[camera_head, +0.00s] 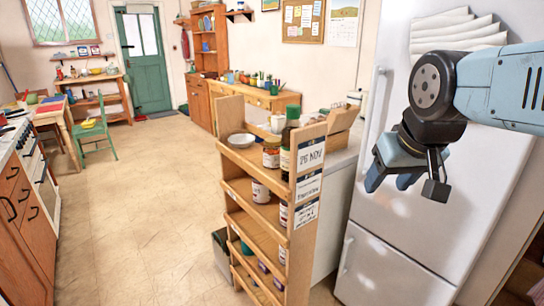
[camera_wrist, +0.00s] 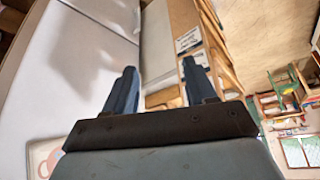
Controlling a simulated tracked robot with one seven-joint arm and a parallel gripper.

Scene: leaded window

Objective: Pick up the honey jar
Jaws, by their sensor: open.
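My gripper (camera_head: 390,178) is open and empty, in the air in front of the white fridge, to the right of the wooden shelf rack (camera_head: 262,243). In the wrist view my gripper (camera_wrist: 160,82) shows two dark blue fingers spread apart with nothing between them. Several jars stand on the rack. A white-labelled jar (camera_head: 260,191) is on the shelf below. Labels are too small to read, so I cannot tell which jar is honey.
The fridge (camera_head: 400,225) stands close behind my gripper. A white bowl (camera_head: 241,140) is on the rack's top shelf. The rack's shelves have front rails and tall side panels. Tiled floor (camera_head: 140,210) is clear left of the rack.

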